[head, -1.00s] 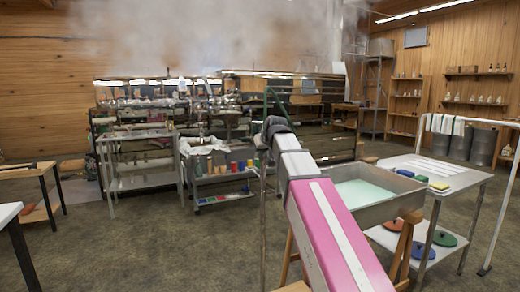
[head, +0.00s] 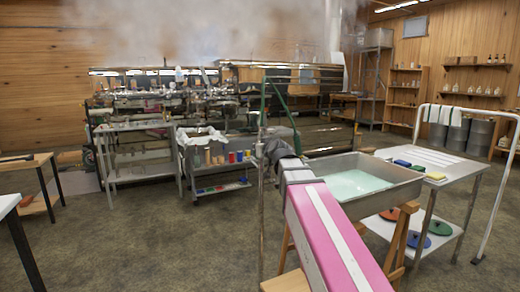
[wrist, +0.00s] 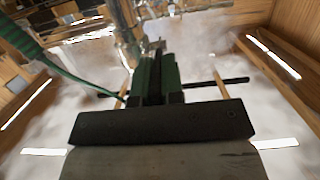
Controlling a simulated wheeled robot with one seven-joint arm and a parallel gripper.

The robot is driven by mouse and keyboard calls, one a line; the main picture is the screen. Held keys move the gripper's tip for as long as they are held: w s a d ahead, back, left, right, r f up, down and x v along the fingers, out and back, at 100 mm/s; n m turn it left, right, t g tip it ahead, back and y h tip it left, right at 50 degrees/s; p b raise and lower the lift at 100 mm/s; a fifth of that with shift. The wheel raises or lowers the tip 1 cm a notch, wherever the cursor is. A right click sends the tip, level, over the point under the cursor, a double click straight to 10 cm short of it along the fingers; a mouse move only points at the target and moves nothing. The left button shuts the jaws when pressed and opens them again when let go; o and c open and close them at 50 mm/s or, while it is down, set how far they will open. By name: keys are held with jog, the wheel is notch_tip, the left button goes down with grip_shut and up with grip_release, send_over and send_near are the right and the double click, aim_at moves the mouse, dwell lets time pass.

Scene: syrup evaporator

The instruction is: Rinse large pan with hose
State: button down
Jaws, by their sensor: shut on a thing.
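A large grey metal pan (head: 398,196) with pale green liquid in it stands on wooden trestles, right of my arm in the head view. The green hose (head: 284,103) shows as a thin line rising beside my gripper (head: 274,146). In the wrist view the hose (wrist: 62,66) comes down from the upper left towards my gripper (wrist: 158,78). My gripper is shut, apparently on the hose end, left of the pan's far left corner. The jaws largely hide the held part. No water stream can be made out.
A white table (head: 452,165) with coloured sponges stands right of the pan, coloured discs on its lower shelf. A white rail (head: 497,190) is at far right. A cart (head: 218,166) with jars and long steel evaporators stand behind. Steam hangs above. Floor at left centre is open.

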dwell(0.3)
jog(key=c, duration=1.5)
grip_release()
jog(key=v, duration=1)
jog(key=shift+s+d, duration=0.15)
jog(key=shift+s, duration=0.25)
